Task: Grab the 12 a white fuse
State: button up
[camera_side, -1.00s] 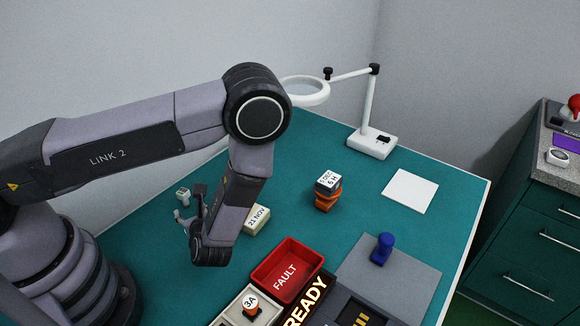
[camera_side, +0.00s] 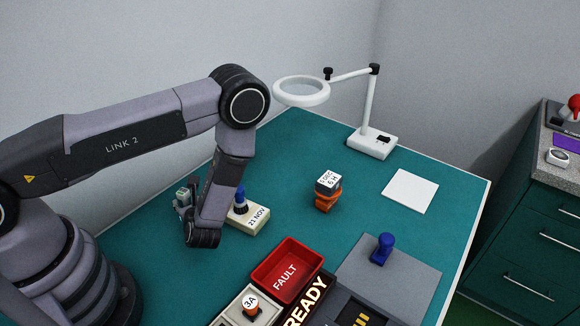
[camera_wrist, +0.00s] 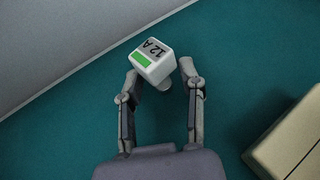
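The white fuse (camera_wrist: 152,60) has "12 A" and a green stripe on its top. In the wrist view it sits at the tips of my gripper (camera_wrist: 160,76), between the two fingers. The fingers are spread apart, with teal table showing between them, and I cannot tell whether either one touches the fuse. In the side view the fuse (camera_side: 182,194) stands on the far left of the table, partly hidden by my gripper (camera_side: 187,205).
A cream block (camera_side: 250,220) marked "21 NOV", with a blue-topped piece (camera_side: 241,201), is right of my gripper. It also shows in the wrist view (camera_wrist: 290,145). A red FAULT tray (camera_side: 262,279) lies nearer the camera. A grey wall (camera_wrist: 60,40) rises behind the fuse.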

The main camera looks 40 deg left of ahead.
grip_shut()
jog(key=shift+r, duration=0.15)
